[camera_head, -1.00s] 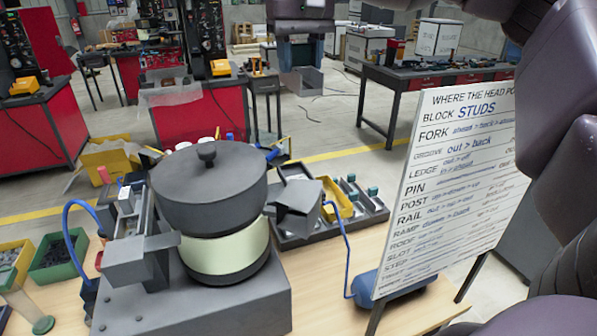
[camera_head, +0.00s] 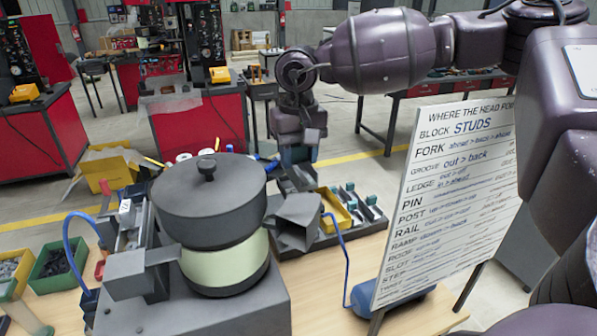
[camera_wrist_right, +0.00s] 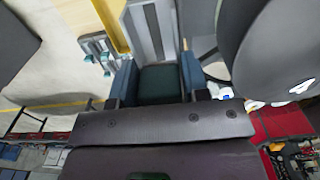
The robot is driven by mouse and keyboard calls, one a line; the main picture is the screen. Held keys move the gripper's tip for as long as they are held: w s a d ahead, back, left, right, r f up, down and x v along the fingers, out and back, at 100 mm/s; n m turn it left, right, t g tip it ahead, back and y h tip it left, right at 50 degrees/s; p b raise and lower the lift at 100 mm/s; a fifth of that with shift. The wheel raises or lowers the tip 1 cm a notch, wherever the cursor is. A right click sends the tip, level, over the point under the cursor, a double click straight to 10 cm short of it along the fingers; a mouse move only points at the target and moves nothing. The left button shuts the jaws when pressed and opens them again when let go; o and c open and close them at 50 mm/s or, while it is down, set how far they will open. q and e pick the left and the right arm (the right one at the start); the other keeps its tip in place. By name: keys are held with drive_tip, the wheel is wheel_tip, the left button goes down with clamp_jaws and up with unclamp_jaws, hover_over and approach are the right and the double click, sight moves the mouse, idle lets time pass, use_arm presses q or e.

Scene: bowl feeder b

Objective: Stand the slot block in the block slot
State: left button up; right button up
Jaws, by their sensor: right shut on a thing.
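My right gripper (camera_head: 298,158) hangs downward behind and to the right of the feeder bowl, above the left end of a parts tray. In the right wrist view its blue fingers (camera_wrist_right: 157,82) are shut on both sides of a dark green grip. This appears to belong to the slot block (camera_wrist_right: 158,86), with a grey grooved body extending beyond the fingertips. In the head view the block shows only as a small grey shape under the gripper. I cannot pick out the block slot. My left gripper is not in view.
The bowl feeder (camera_head: 208,195) stands on a grey base, with a grey chute (camera_head: 298,217) at its right. The dark tray (camera_head: 374,226) holds a yellow bin (camera_head: 334,207) and several teal-topped pieces. A lettered board (camera_head: 452,190) stands at the right.

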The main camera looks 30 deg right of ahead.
sight(298, 161)
drive_tip(key=shift+f, duration=2.15)
drive_tip(key=shift+f, duration=0.1)
drive_tip(key=o, duration=1.1)
wheel_tip(298, 161, up, 12)
drive_tip(key=shift+r+b, duration=0.1)
drive_tip(key=shift+b, duration=0.55)
